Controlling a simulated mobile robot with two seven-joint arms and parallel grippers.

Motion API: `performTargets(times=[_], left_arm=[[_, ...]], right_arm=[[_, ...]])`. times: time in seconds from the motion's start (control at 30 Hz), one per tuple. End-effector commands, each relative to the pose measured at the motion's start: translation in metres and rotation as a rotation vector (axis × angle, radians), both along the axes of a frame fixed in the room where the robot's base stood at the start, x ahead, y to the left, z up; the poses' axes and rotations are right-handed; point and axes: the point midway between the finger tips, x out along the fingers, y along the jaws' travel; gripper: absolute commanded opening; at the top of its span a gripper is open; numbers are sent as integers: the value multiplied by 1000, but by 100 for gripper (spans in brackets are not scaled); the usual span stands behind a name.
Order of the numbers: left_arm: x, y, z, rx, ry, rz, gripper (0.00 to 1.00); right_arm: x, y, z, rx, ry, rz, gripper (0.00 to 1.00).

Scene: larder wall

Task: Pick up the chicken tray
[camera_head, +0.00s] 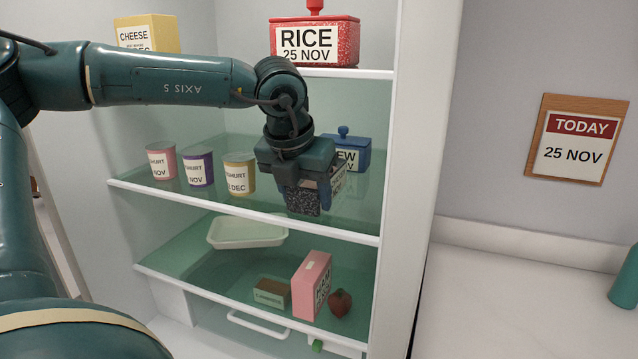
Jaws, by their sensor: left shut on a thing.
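My left gripper (305,190) points down at the front of the middle glass shelf and is shut on a dark speckled box (303,201). A pale, shallow tray (247,232) that looks empty lies below and to the left, on the lower glass shelf. My right gripper is not in view.
A blue lidded pot (347,151) stands close behind the gripper. Several yoghurt cups (198,169) stand to the left. A red rice tin (315,40) and a cheese box (146,34) are above.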

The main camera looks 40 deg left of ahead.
Motion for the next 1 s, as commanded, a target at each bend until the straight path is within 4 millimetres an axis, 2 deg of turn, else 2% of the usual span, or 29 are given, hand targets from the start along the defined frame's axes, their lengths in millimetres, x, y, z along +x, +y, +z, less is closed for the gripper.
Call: performTargets(times=[0.27,0.47,0.67,1.0], left_arm=[[1,0,3,1,-6,0,16],[1,0,17,3,-9,0,16],[-29,-10,14,0,-10,-4,16],[-97,-30,14,1,-11,-3,16]], right_arm=[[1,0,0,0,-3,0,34],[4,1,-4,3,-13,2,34],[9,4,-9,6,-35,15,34],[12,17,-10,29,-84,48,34]])
